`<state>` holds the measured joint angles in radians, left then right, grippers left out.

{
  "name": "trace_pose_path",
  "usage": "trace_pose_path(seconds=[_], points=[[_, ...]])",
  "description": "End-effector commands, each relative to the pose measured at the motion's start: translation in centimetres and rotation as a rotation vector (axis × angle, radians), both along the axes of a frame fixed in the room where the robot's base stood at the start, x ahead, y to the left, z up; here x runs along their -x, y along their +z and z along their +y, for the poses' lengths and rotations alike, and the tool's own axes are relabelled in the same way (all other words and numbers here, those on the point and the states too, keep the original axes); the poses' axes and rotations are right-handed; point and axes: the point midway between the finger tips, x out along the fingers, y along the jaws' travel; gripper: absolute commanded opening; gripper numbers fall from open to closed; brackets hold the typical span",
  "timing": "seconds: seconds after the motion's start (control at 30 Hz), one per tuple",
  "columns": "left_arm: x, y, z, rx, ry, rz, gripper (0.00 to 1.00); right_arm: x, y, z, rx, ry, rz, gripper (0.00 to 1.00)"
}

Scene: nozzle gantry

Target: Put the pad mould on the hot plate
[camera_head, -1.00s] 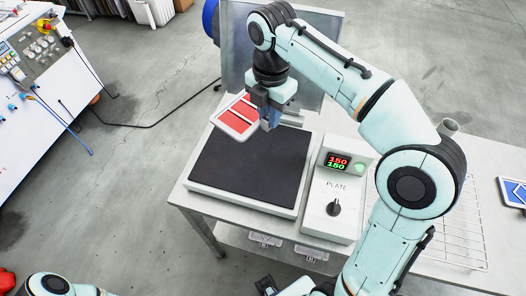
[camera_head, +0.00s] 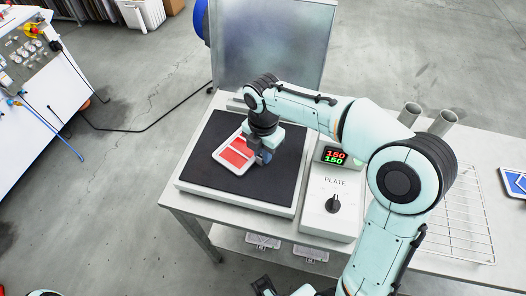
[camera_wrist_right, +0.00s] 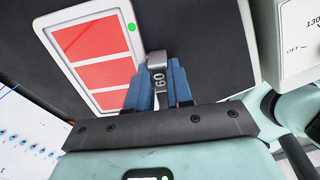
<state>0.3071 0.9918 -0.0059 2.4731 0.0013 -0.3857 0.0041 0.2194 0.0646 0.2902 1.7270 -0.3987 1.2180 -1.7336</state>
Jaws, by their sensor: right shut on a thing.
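The pad mould (camera_head: 235,153) is a pale frame with red panels. It also shows in the wrist view (camera_wrist_right: 92,61), with a green dot at one corner and a grey tab marked 60. My right gripper (camera_head: 264,155) is shut on that tab; its blue fingers (camera_wrist_right: 157,88) clasp it from both sides. The mould is over the middle-left of the hot plate's black surface (camera_head: 215,188), roughly flat. I cannot tell whether it touches the surface or is just above it.
The control box (camera_head: 331,205) with a dial and a display reading 150 stands right of the plate. Behind the plate is an upright metal panel (camera_head: 270,45). Two grey cups (camera_head: 441,122), a wire rack (camera_head: 462,225) and a blue-and-white item (camera_head: 515,183) are farther right.

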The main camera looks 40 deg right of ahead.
Motion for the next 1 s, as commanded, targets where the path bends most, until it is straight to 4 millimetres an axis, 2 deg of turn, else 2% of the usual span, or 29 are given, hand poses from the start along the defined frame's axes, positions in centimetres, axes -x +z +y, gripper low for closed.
trace_pose_path(seconds=[0.37, 0.4, 0.43, 0.47, 0.77, 0.87, 1.0], points=[[0.1, -0.2, 0.0, 0.0, 0.0, 0.001, 0.43, 0.0, -0.3, 0.0, 0.0, 0.0, -0.002, 0.0], [0.0, -0.1, 0.0, 0.0, 0.0, 0.0, 0.43, 0.0, -0.3, 0.0, 0.001, 0.0, 0.0, 0.34], [0.0, -0.1, 0.0, 0.0, 0.0, 0.0, 0.43, 0.0, -0.3, 0.0, 0.001, 0.0, 0.0, 0.44], [0.0, -0.1, 0.0, 0.0, 0.0, 0.0, 0.43, 0.0, -0.3, 0.0, 0.001, 0.0, 0.0, 0.46], [0.0, 0.0, 0.0, 0.0, 0.0, 0.0, 0.43, 0.0, -0.1, 0.0, 0.001, 0.0, -0.001, 0.46], [-0.1, 0.2, 0.0, 0.0, 0.0, -0.001, 0.43, -0.1, 0.7, 0.0, 0.0, 0.0, -0.003, 0.46], [-0.2, 0.7, 0.0, 0.0, 0.0, -0.003, 0.43, -0.1, 3.3, 0.0, 0.0, 0.0, -0.006, 0.46]])
